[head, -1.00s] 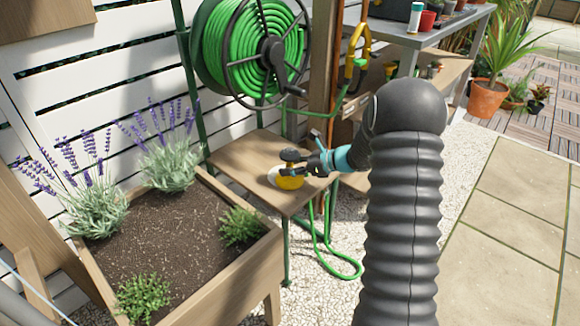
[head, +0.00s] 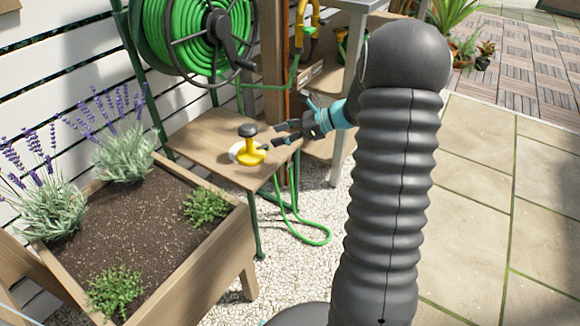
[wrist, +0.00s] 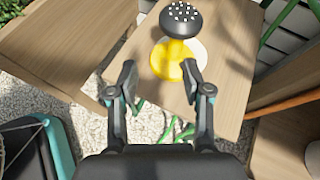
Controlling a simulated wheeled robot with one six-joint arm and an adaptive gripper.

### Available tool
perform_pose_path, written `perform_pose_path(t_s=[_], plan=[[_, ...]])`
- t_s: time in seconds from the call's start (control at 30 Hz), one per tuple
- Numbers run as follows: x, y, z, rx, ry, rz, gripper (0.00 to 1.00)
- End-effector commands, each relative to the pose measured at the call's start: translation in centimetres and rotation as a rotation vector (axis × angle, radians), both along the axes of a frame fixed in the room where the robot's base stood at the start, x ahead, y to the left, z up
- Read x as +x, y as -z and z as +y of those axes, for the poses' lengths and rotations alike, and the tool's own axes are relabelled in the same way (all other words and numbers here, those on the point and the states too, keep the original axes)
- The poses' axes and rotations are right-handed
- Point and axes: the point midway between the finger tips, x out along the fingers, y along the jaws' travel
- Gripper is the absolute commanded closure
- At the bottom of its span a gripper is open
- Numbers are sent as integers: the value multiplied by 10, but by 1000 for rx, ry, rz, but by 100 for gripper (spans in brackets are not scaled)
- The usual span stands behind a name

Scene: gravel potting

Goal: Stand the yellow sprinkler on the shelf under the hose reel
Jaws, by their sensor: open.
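The yellow sprinkler (head: 249,152) with a dark round head stands upright on the wooden shelf (head: 205,137) under the hose reel (head: 207,35). A white disc (head: 234,150) shows beside and under its base. In the wrist view the sprinkler (wrist: 177,50) stands just beyond my fingertips, its head dotted with pale nozzles. My gripper (head: 275,140) is at the shelf's right side, to the right of the sprinkler. In the wrist view my gripper (wrist: 160,82) is open, with nothing between its fingers. The fingers look clear of the sprinkler, though the left-to-right gap to the base is small.
A wooden planter (head: 205,262) with soil, lavender and small green plants stands at the left front. A green hose (head: 318,240) hangs below the shelf to the gravel. A wooden post and metal bench (head: 352,5) stand right of the reel. Paving on the right is clear.

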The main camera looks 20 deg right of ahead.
Motion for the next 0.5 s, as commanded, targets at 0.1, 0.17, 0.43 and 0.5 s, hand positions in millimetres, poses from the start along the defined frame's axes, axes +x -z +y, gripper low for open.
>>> perform_pose_path(t_s=[0.1,0.17,0.43,0.5], plan=[[-28,-26,31,-141,-133,-69,51],[-46,-36,46,-221,-210,-109,51],[-130,-72,90,-583,-551,-306,51],[-152,-78,96,-674,-639,-362,51]])
